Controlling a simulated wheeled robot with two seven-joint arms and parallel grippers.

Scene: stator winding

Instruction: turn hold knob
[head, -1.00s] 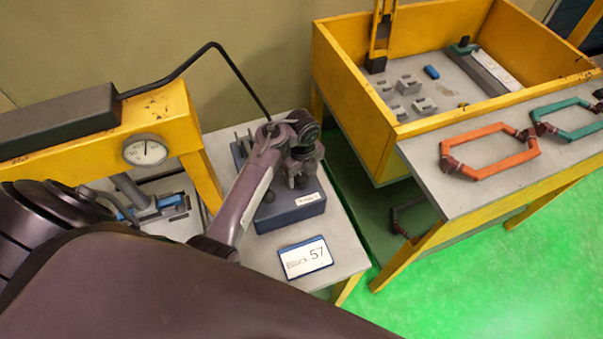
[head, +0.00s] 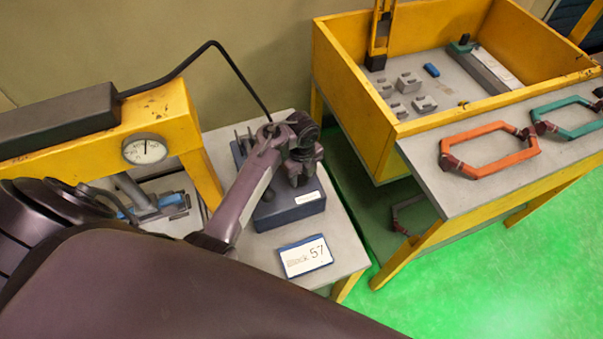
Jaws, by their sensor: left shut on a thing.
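A dark blue-grey control box (head: 290,213) with a white label sits on the grey side table. My left arm comes in from the left, and its gripper (head: 297,180) is down on top of the box. The gripper is shut on a small dark part there, which I take to be the hold knob; the fingers and wrist hide most of it. A black cable runs from the press to the back of the box. My right gripper does not show.
A yellow press frame (head: 180,110) with a round gauge (head: 144,149) stands left of the box. A card marked 57 (head: 305,256) lies in front. At right are a yellow bin (head: 360,90) and a table with an orange coil (head: 487,150) and a green coil (head: 570,117).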

